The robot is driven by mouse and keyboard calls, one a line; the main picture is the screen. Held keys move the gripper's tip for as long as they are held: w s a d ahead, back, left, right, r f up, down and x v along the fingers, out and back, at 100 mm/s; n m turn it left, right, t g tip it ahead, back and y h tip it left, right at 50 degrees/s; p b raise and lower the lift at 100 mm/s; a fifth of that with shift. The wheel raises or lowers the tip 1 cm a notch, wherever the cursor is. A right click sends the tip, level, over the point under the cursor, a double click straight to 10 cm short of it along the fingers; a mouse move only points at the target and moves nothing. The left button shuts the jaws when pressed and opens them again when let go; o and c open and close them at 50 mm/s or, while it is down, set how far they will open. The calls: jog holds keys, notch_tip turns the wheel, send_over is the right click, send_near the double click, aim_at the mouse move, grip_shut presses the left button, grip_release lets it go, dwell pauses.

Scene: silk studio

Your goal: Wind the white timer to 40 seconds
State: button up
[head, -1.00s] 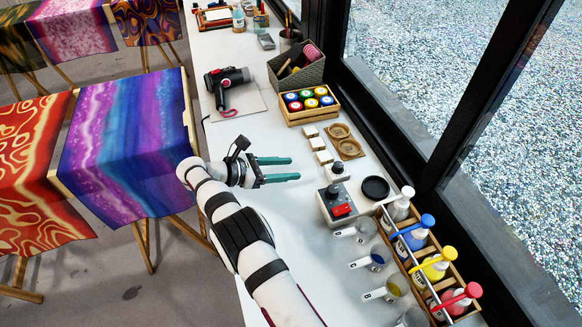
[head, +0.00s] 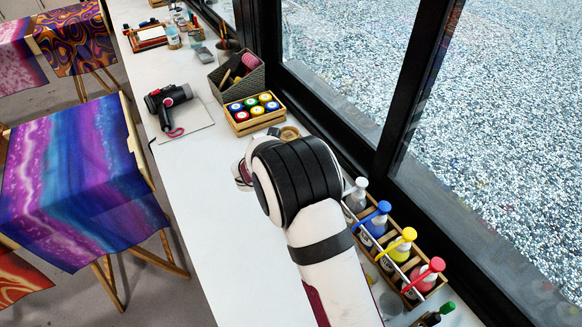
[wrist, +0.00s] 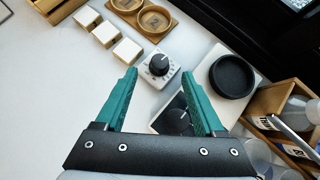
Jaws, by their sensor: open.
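The white timer (wrist: 160,72) shows in the wrist view as a small white box with a black round knob (wrist: 159,64) on top. It stands just beyond my fingertips. My gripper (wrist: 160,77) is open and empty, its two green fingers spread to the left and right of the timer's near part. I cannot tell how high the fingertips are above it, and the dial setting is too small to read. In the head view my arm hides the gripper and the timer.
A dark box with a black knob (wrist: 176,119) lies between my fingers, nearer the palm. A black dish (wrist: 232,76) and a bottle rack (wrist: 274,101) are to the right. White blocks (wrist: 105,34) and wooden dishes (wrist: 155,20) are beyond. The table to the left (wrist: 50,95) is clear.

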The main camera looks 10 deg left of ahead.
jog(key=x, duration=0.5)
jog(key=shift+w+f, duration=0.3)
grip_shut()
